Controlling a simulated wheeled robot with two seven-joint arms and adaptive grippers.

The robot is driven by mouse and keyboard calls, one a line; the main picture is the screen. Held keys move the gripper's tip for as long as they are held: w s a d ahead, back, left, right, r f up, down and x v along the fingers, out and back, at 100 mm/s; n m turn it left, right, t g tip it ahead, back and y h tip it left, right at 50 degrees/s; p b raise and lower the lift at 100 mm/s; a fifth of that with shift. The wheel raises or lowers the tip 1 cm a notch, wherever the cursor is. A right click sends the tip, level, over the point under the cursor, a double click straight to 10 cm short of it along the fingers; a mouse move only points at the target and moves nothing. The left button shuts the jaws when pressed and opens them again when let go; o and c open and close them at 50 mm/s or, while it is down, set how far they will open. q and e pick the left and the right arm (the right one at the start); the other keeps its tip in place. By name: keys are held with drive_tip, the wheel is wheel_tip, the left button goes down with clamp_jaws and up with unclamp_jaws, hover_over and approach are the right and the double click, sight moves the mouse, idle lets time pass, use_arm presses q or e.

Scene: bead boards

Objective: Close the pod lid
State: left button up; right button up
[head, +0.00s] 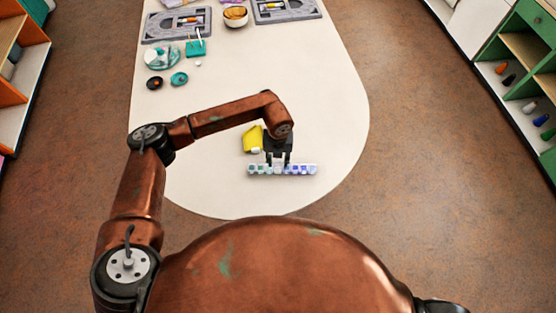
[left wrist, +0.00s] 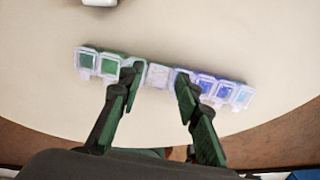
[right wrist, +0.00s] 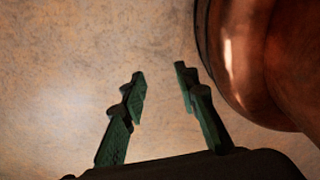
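A row of small clear-lidded pods (head: 300,169) lies near the rounded end of the table. In the left wrist view the pod strip (left wrist: 88,60) runs from green pods on the left, past a whitish pod (left wrist: 158,76) in the middle, to blue and violet ones on the right. I cannot tell surely which lids stand open. My left gripper (head: 278,161) is open above the middle of the strip; its fingers (left wrist: 158,78) are apart on either side of the whitish pod and hide parts of its neighbours. My right gripper (right wrist: 159,71) is open and empty over the floor.
A yellow object (head: 252,138) with a white end lies just behind the strip. Grey trays (head: 150,36), a bowl (head: 235,16), a teal holder (head: 195,48) and small round dishes (head: 179,78) stand farther back. The table (head: 325,120) is clear to the right.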

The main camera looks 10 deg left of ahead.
use_arm(q)
drive_tip(key=c, duration=0.3)
clamp_jaws()
drive_tip(key=shift+s+r+t+p, duration=0.1)
drive_tip(key=shift+s+t+p, duration=0.3)
drive_tip(key=shift+t+p, duration=0.45)
drive_tip(key=shift+s+t, duration=0.15)
drive_tip(key=shift+t, duration=0.2)
drive_tip(key=shift+s+d+f+t, duration=0.1)
drive_tip(key=shift+s+f+t, duration=0.25)
drive_tip(key=shift+t, duration=0.55)
drive_tip(key=shift+f+t, duration=0.25)
drive_tip(key=shift+t, duration=0.25)
use_arm(e)
drive_tip(key=shift+s+d+r, duration=0.1)
drive_tip(key=shift+r, duration=0.55)
